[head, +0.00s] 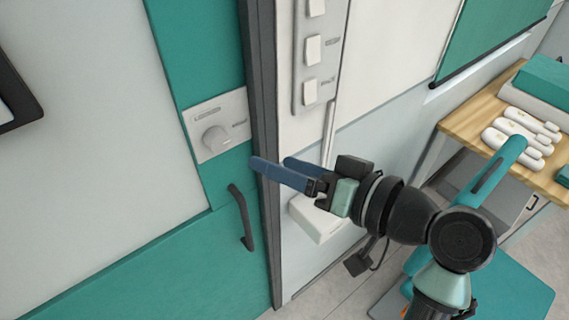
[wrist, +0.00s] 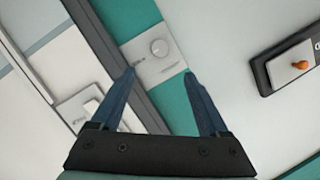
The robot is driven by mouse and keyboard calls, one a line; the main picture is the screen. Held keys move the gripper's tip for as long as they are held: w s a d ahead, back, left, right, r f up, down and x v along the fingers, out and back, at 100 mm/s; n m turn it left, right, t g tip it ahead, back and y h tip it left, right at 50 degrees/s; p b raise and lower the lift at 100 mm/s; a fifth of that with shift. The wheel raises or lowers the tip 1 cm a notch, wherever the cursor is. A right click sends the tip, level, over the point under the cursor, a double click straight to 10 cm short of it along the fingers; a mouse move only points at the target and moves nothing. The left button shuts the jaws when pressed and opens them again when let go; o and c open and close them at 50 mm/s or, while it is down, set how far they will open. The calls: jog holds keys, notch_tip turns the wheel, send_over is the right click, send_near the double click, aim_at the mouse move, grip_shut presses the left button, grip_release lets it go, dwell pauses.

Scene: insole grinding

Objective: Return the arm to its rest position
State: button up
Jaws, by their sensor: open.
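My gripper (head: 268,170) is held out at the left end of my arm in the head view, in front of the wall panels. Its two blue fingers point left, and nothing is between them. In the wrist view my gripper (wrist: 160,85) shows its fingers spread wide apart, open and empty. A round knob (head: 215,139) on a pale plate sits on the teal panel beyond the fingertips. The knob (wrist: 160,47) also shows beyond and between the fingertips in the wrist view. The fingers appear apart from it.
A dark handle (head: 241,217) is below the knob. Pale switches (head: 312,50) line a strip to the right of the dark frame. A wooden table (head: 463,122) with white insole-like pieces (head: 516,134) stands at right. The wrist view shows an orange knob (wrist: 299,65) on a panel.

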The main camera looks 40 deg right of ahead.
dwell(0.3)
jog(key=w+a+r+n+t+h, duration=0.1)
jog(key=w+a+r+t+h, duration=0.25)
jog(key=r, duration=0.55)
jog(key=w+a+r+n+t, duration=0.1)
jog(key=w+a+r+t, duration=0.1)
jog(key=w+a+r, duration=0.6)
jog(key=s+a+r+n+t, duration=0.1)
jog(key=s+a+r+t, duration=0.2)
jog(key=s+r, duration=0.3)
jog(key=s+a+r+n+t, duration=0.1)
jog(key=s+a+r+t, duration=0.3)
jog(key=r, duration=0.8)
jog(key=shift+s+a+r, duration=0.25)
jog(key=shift+s+a, duration=0.45)
jog(key=shift+s, duration=0.2)
jog(key=shift+h, duration=0.25)
